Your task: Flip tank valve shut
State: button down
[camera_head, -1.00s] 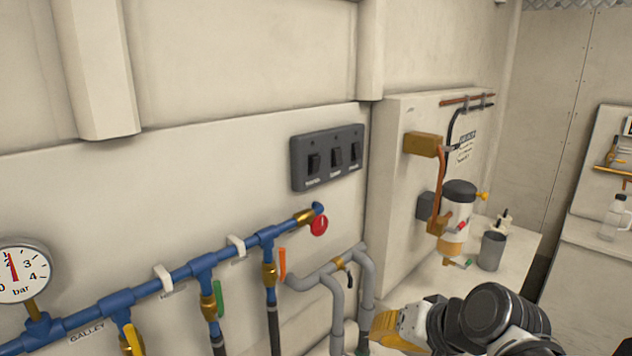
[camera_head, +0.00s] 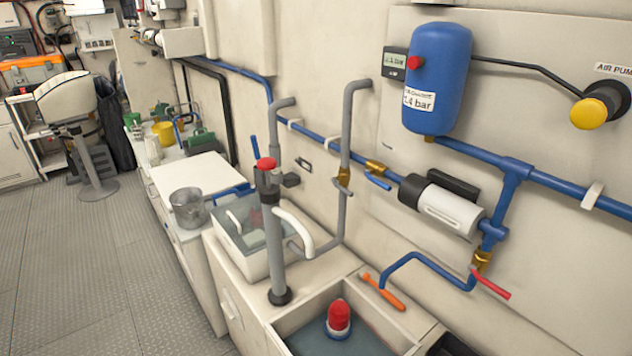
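A blue tank (camera_head: 437,80) with a red knob and a label reading about 1.4 bar is mounted on the wall at the upper right. Below it, a brass valve with a blue lever (camera_head: 378,181) sits on the blue wall pipe, left of a white and black cylinder. Another brass valve with a red lever (camera_head: 492,284) hangs lower on the right branch; its lever slopes down to the right. No label shows which of these is the tank valve. My gripper is outside this view.
A sink (camera_head: 250,258) and an open basin (camera_head: 350,296) holding a red-topped device stand below the pipes. A grey upright pump (camera_head: 273,232) rises between them. An orange tool (camera_head: 383,291) lies by the basin. The grey floor (camera_head: 120,270) at left is clear.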

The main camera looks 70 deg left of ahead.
aim_at(366, 172)
jog(key=u, duration=2.25)
